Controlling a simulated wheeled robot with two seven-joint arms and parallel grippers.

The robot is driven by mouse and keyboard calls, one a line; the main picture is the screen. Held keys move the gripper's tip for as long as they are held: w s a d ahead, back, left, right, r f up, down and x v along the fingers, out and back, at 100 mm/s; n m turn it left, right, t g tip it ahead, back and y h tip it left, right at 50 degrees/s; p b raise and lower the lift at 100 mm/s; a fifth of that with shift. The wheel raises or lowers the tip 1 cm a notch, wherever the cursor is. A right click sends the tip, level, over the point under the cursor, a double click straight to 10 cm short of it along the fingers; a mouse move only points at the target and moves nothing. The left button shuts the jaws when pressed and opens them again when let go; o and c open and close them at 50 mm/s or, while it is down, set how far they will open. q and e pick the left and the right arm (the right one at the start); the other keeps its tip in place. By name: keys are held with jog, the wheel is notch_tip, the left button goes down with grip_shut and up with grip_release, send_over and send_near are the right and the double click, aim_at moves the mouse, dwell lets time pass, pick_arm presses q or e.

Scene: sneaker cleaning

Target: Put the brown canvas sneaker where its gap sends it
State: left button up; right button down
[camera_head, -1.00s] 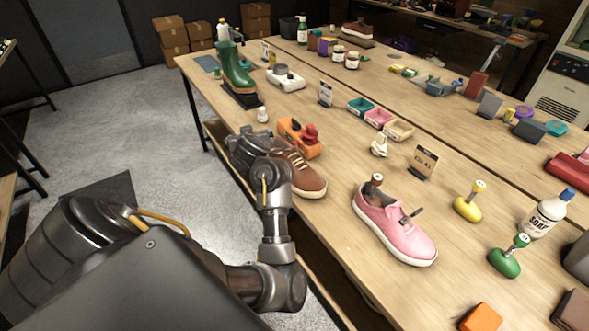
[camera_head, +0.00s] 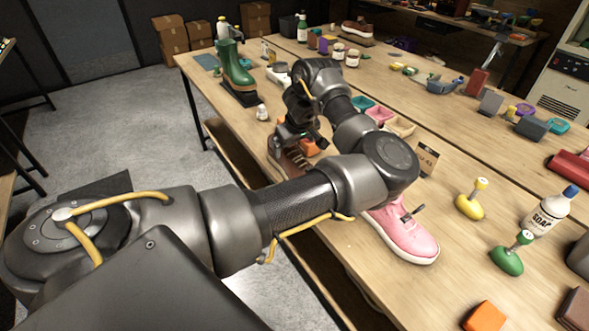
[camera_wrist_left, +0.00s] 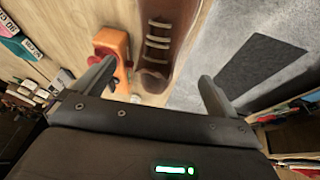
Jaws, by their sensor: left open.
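The brown canvas sneaker (camera_head: 289,161) sits near the table's front edge, partly hidden by my left arm. In the left wrist view its laced upper (camera_wrist_left: 160,45) fills the top middle. My left gripper (camera_head: 300,138) hangs over the sneaker, fingers pointing down. In the left wrist view its two fingers (camera_wrist_left: 155,85) are wide apart with nothing between them, the sneaker lying ahead of the gap. An orange object (camera_head: 310,148) stands beside the sneaker and shows in the left wrist view (camera_wrist_left: 113,50) near the left finger. My right gripper is not seen.
A pink sneaker (camera_head: 408,236) stands to the right. A green boot (camera_head: 236,68) stands on a dark base at the far left. Pink and tan trays (camera_head: 400,126) lie behind my arm, near a card (camera_head: 427,159). Yellow (camera_head: 469,207) and green (camera_head: 507,260) tools stand at the right.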

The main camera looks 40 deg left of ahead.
aim_at(294, 155)
pick_arm(q)
jog(key=b+x, duration=0.2)
jog(key=shift+f, duration=0.35)
jog(key=shift+w+a+f, duration=0.2)
jog(key=shift+f, duration=0.2)
jog(key=shift+w+a+f, duration=0.2)
jog(key=shift+a+f, duration=0.1)
jog(key=shift+f, duration=0.65)
jog(key=x, duration=0.4)
jog(key=shift+w+a+f, duration=0.1)
jog(key=shift+w, duration=0.1)
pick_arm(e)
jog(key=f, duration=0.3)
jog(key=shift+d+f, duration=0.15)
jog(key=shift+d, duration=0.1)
pick_arm(q)
jog(key=c, duration=1.4)
notch_tip(294, 155, up, 10)
jog(key=shift+r+p, duration=0.15)
jog(key=shift+p, duration=0.25)
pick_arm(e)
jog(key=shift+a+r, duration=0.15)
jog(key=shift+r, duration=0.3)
